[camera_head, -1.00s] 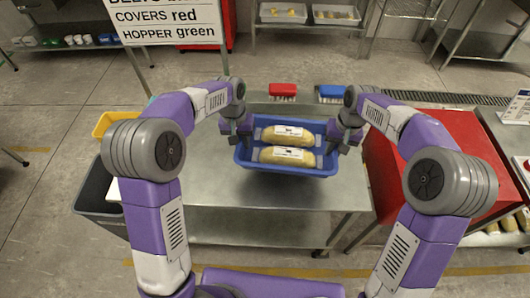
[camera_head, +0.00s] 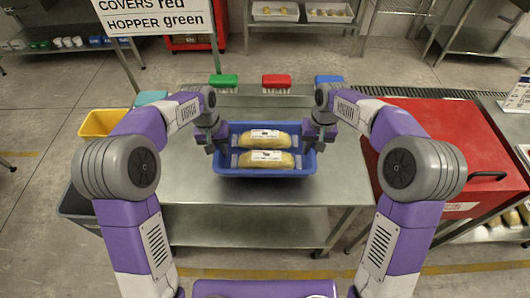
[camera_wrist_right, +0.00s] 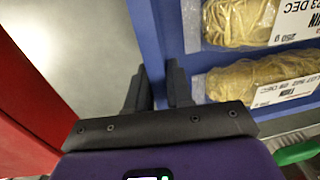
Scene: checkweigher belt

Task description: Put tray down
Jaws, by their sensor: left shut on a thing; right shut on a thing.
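A blue tray (camera_head: 264,173) holds two yellow packs with white labels, a far pack (camera_head: 264,141) and a near pack (camera_head: 266,162). The tray is over the steel table (camera_head: 200,188); I cannot tell whether it touches the top. My left gripper (camera_head: 219,143) is shut on the tray's left side wall. My right gripper (camera_head: 310,142) is shut on its right side wall. In the right wrist view, the right gripper's dark fingers (camera_wrist_right: 160,88) straddle the blue tray wall (camera_wrist_right: 146,35), with the packs beyond it.
Green (camera_head: 223,81), red (camera_head: 276,82) and blue (camera_head: 328,81) brushes lie along the table's far edge. A red cabinet (camera_head: 440,140) stands at the right. A yellow bin (camera_head: 102,123) stands at the left. Bare steel shows around the tray.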

